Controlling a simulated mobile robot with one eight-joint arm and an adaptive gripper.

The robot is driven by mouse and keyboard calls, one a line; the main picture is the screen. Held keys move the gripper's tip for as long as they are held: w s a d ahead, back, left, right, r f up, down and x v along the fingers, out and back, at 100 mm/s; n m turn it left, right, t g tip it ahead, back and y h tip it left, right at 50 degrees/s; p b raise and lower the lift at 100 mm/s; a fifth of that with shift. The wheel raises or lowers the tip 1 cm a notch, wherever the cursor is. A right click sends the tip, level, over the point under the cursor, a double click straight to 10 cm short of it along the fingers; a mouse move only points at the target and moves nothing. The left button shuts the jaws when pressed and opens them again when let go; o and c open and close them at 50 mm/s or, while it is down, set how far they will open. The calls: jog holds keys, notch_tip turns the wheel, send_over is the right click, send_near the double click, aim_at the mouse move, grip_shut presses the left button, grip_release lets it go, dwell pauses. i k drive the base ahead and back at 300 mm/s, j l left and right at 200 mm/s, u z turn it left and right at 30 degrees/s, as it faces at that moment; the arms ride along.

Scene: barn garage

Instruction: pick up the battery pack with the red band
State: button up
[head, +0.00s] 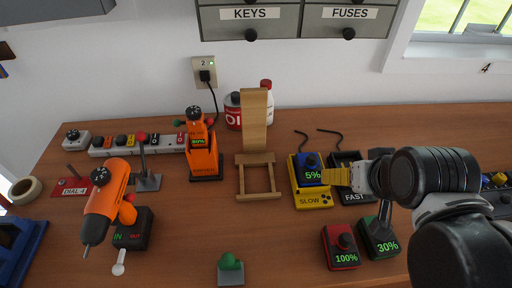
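The battery pack with the red band (341,259) stands on the bench near the front edge and reads 100%. It has a dark knob on top. A green-banded pack (386,247) reading 30% stands close to its right. A blue-banded pack (311,174) reading 5% sits in the yellow SLOW charger (315,202). My gripper (357,176) is behind and above the red pack, beside the blue pack and over the FAST charger (353,197). It is apart from the red pack. Its fingers are small and partly hidden by my wrist, so their opening is unclear.
An orange tool (201,158) reading 60% and a wooden stand (255,125) are at the back. A green knob block (231,269) is at the front. The bench is clear left of the red pack.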

aim_at(341, 247)
jog(key=k+j+z, duration=0.2)
jog(key=k+z, duration=0.55)
jog(key=z, duration=0.15)
